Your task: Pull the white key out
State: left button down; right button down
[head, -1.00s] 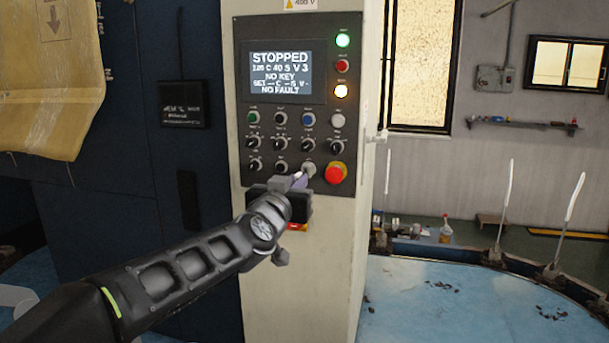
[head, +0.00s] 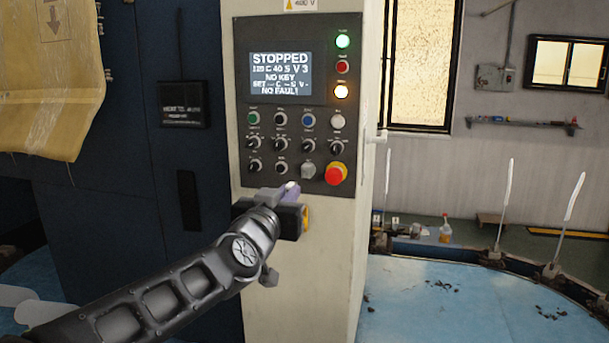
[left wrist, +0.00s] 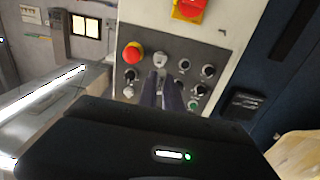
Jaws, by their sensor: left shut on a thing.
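My left gripper (head: 290,190) is in front of the lower part of the control panel (head: 240,100), its fingers pointing up toward the panel. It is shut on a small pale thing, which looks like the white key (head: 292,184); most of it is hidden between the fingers. The light grey key switch (head: 308,170) sits left of the red stop button (head: 336,174), and a gap shows between it and the fingertips. In the left wrist view the fingers (left wrist: 166,90) point at the panel, below the switch (left wrist: 160,58). My right gripper is not in view.
The panel's screen (head: 281,73) reads STOPPED, NO KEY and NO FAULT. Several knobs and buttons surround the switch. A red-and-yellow rotary switch (left wrist: 188,8) is on the cabinet (head: 285,290) below the panel. A blue round table (head: 470,300) stands at right.

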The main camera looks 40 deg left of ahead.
pick_arm(q)
jog(key=v, duration=1.4)
jog(key=shift+s+p, duration=0.25)
jog(key=shift+p, duration=0.2)
jog(key=shift+w+d, duration=0.1)
jog(key=shift+d, duration=0.05)
